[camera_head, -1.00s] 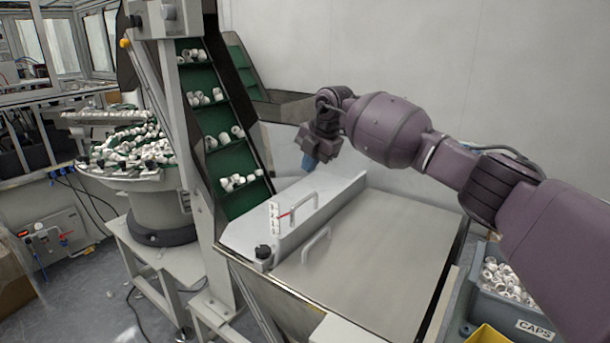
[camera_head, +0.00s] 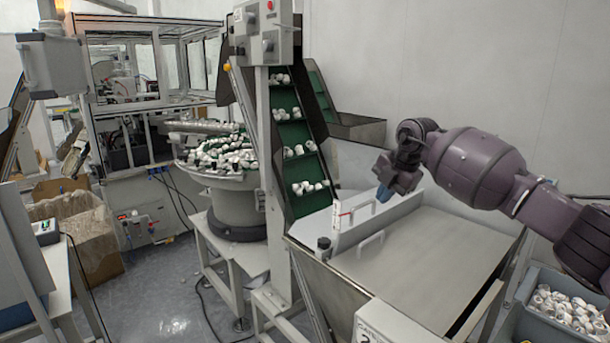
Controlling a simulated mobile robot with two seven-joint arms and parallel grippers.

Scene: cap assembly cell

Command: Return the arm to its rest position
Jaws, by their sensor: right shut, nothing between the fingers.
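My right arm comes in from the right edge, a long purple-brown arm. A handle (camera_head: 370,245) stands on the lid just below and left of the gripper. I cannot tell the exact gap between the gripper and the lid. My left gripper is not in view.
A green inclined conveyor (camera_head: 292,135) carrying white caps rises left of the hopper. A grey bin of caps (camera_head: 560,310) is at the lower right. A cardboard box (camera_head: 95,240) and open floor (camera_head: 165,290) lie left.

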